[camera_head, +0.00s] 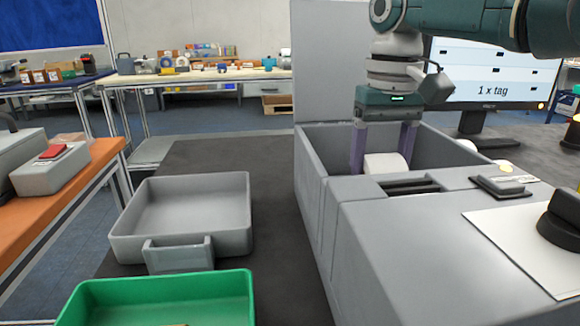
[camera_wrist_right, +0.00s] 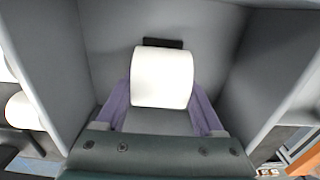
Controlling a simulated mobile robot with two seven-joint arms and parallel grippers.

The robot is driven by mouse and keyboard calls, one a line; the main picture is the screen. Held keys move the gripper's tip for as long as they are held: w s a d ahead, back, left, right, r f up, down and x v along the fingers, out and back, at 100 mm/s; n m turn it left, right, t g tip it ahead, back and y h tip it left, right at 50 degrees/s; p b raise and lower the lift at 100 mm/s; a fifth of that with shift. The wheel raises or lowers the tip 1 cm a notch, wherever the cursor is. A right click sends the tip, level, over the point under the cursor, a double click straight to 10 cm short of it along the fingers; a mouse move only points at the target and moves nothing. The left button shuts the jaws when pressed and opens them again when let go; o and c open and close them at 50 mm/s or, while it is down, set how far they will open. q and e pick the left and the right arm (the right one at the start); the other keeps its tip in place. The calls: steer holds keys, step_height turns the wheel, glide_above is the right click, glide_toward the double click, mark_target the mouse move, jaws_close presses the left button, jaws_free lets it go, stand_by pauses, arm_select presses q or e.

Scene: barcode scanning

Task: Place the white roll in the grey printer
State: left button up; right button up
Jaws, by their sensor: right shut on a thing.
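The grey printer (camera_head: 395,245) stands at the right of the head view with its lid (camera_head: 333,60) raised and its compartment open. The white roll (camera_head: 384,164) is inside the compartment, and its lower part is hidden by the printer's front part. My right gripper (camera_head: 382,160) reaches down into the compartment from above, its purple fingers on either side of the roll. In the right wrist view the white roll (camera_wrist_right: 162,77) lies between the fingers, with the compartment walls around it and a dark slot beyond. My left gripper is not in view.
A grey tray (camera_head: 128,226) and a green tray (camera_head: 165,284) lie left of the printer on the dark table (camera_head: 215,158). A monitor (camera_head: 488,75) reading "1 x tag" stands behind on the right. More white rolls (camera_wrist_right: 22,110) show outside the printer.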

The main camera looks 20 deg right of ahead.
mark_target(381, 155)
steer(key=shift+f, duration=0.2)
steer(key=o, duration=1.5)
step_height(381, 155, up, 11)
steer(key=shift+r+p, duration=0.2)
steer(key=shift+p, duration=0.8)
steer(key=shift+r, duration=0.55)
